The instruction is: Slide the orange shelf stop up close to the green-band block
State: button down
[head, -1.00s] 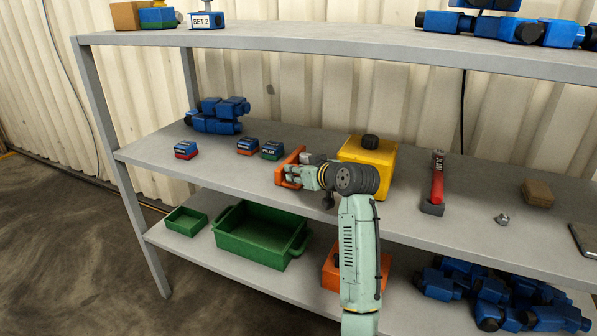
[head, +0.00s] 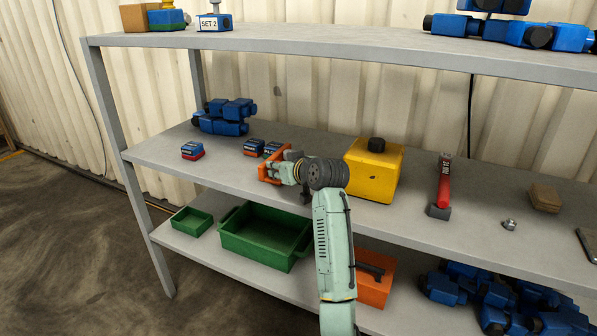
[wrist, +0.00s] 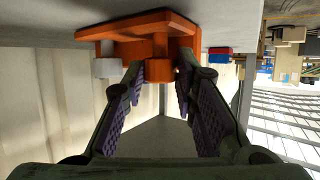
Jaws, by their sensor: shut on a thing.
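The orange shelf stop (head: 266,172) stands on the middle shelf, and its underside and central post fill the top of the wrist view (wrist: 140,28). My gripper (head: 291,170) is shut on the stop's post, with a finger on each side in the wrist view (wrist: 158,74). The green-band block cannot be made out in the wrist view.
A yellow container (head: 372,172) stands right of my wrist. A red-handled hammer (head: 443,185) lies further right. Blue parts (head: 225,117) are behind.

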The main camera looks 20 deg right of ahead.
jog(key=shift+w+a, duration=0.75)
jog(key=shift+w, duration=0.2)
jog(key=c, duration=1.3)
grip_release()
jog(key=shift+s, duration=0.1)
jog(key=v, duration=1.2)
